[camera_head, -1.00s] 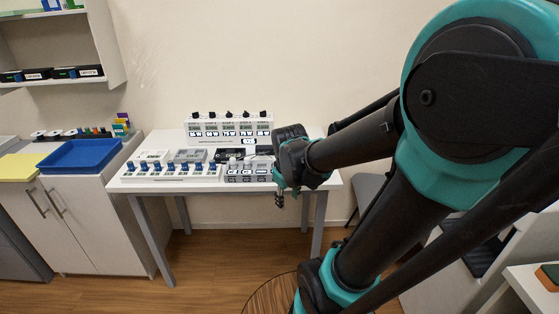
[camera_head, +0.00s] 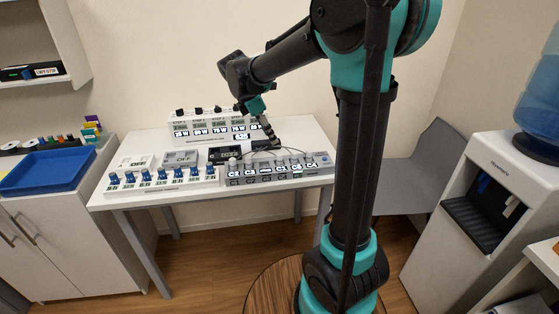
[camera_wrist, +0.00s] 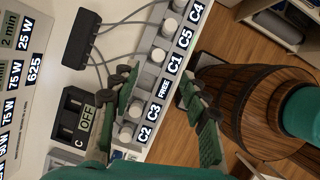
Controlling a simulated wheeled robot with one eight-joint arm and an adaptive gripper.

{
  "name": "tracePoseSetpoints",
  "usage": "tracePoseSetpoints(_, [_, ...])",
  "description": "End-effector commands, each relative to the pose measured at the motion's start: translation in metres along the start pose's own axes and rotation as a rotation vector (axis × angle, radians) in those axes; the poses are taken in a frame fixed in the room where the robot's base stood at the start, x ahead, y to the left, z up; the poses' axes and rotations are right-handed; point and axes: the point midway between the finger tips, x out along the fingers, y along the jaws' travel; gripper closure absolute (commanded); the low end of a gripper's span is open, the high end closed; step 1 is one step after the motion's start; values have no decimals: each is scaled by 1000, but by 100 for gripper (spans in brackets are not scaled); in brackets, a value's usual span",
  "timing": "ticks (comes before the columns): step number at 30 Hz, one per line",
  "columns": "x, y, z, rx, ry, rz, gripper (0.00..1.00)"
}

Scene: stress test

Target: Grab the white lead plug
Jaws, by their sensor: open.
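A grey socket strip (camera_head: 285,172) lies at the table's front right, with labels such as C2, C3, FREE, C1, C5 and C4. In the wrist view, several white round plugs, one of them beside C1 (camera_wrist: 158,55), sit along the strip (camera_wrist: 149,68). Thin grey cables run to some of them. I cannot tell which plug is the white lead plug. My gripper (camera_wrist: 160,84) is open and empty, its green fingers spread on either side of the strip's middle. In the head view my gripper (camera_head: 271,134) hangs above the strip's back side.
A black cable box (camera_wrist: 80,38) and a dark OFF switch (camera_wrist: 77,116) lie beside the strip. A white panel with dark knobs (camera_head: 205,126) stands behind. A row of blue switches (camera_head: 162,183) is at left.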

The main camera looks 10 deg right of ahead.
Motion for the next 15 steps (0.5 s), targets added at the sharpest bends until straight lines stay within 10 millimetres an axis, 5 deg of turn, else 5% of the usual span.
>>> tracePoseSetpoints(6, [41, 0, 0, 2, 0, -1, 55])
tracePoseSetpoints(15, [63, 0, -1, 2, 0, 0, 55])
